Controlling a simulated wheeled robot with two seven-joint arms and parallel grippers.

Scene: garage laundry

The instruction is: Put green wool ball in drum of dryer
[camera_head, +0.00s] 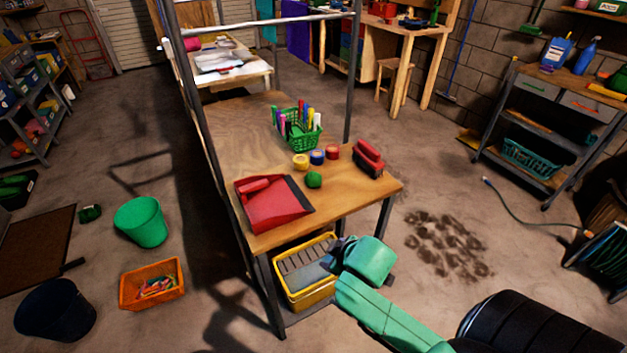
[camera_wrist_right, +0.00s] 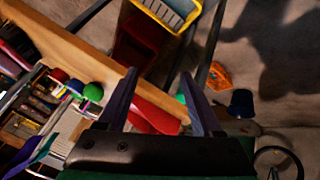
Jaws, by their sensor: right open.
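The green wool ball (camera_head: 314,179) lies on the wooden workbench (camera_head: 345,192), close to its front edge and just right of the red dustpan (camera_head: 270,205). A green round thing at the left of the right wrist view (camera_wrist_right: 93,92) looks like the same ball. My right gripper (camera_head: 340,248) is in front of the bench, lower than its top and to the right of the yellow crate; it is apart from the ball. In the right wrist view its jaws (camera_wrist_right: 159,75) are open with nothing held between them. My left gripper is not in view. No dryer or drum shows.
A yellow crate (camera_head: 306,299) sits under the bench. Metal posts rise from the bench. Floor left holds a green bucket (camera_head: 141,222) and orange basket (camera_head: 152,284).

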